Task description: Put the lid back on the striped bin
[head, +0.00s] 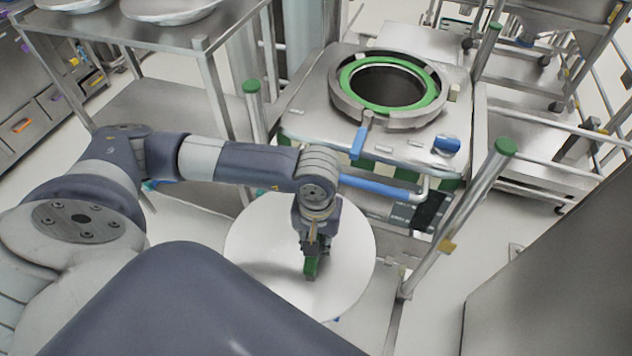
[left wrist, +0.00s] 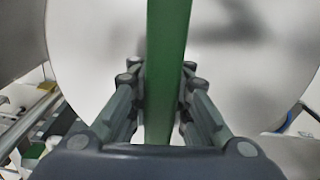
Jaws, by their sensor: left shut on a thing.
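The lid (head: 262,250) is a round pale disc with a green handle (head: 311,268) on top. It shows in front of and below the bin in the head view. My left gripper (head: 313,250) points down and is shut on the green handle. In the left wrist view the handle (left wrist: 166,50) stands between both fingers, with the lid (left wrist: 90,50) behind it. The striped bin (head: 449,186) shows green and pale stripes under a steel top. Its round mouth has a green ring (head: 432,98) and is uncovered. My right gripper is not in view.
A blue lever (head: 358,144) and a blue knob (head: 447,145) sit on the steel top. Metal posts with green caps (head: 505,147) stand around the bin. A steel table (head: 150,35) is at the upper left, and a large grey panel (head: 560,260) at the right.

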